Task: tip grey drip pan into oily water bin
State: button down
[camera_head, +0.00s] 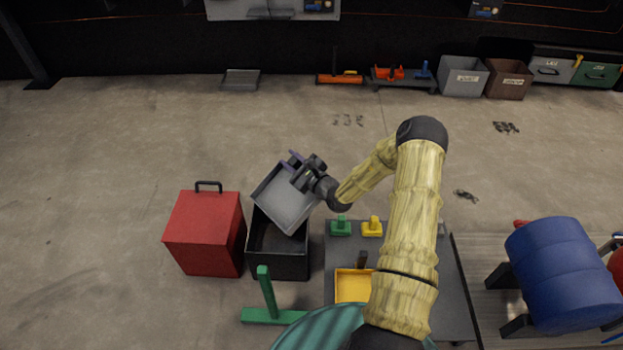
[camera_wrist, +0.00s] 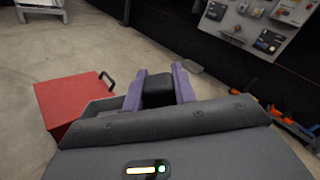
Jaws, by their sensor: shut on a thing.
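The grey drip pan (camera_head: 283,203) is tilted over an open black bin (camera_head: 281,266), its low edge toward the picture's bottom. The bin matches the oily water bin by position, but I can read no label on it. My gripper (camera_head: 293,159) is at the pan's upper right edge. In the wrist view my gripper's purple fingers (camera_wrist: 158,90) are shut on a black block that appears to be the pan's handle. A grey part of the pan (camera_wrist: 98,109) shows beside them. The pan's contents cannot be made out, and it hides part of the bin.
A red box with a black handle (camera_head: 205,236) stands close left of the black bin; it also shows in the wrist view (camera_wrist: 72,103). A green stand (camera_head: 266,295) is in front. A dark table (camera_head: 440,285) with a yellow tray (camera_head: 353,285) is at right.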

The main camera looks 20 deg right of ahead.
jog(key=w+d+f+m+b, duration=0.3)
jog(key=w+d+f+b, duration=0.2)
jog(key=f+b, duration=0.2)
jog(key=w+d+f+m+b, duration=0.3)
jog(key=w+d+f+b, duration=0.1)
jog(key=f+b, duration=0.3)
jog(key=shift+w+d+f+h, duration=0.3)
jog(key=shift+w+d+f, duration=0.05)
jog(key=shift+d+f, duration=0.3)
jog(key=shift+a, duration=0.1)
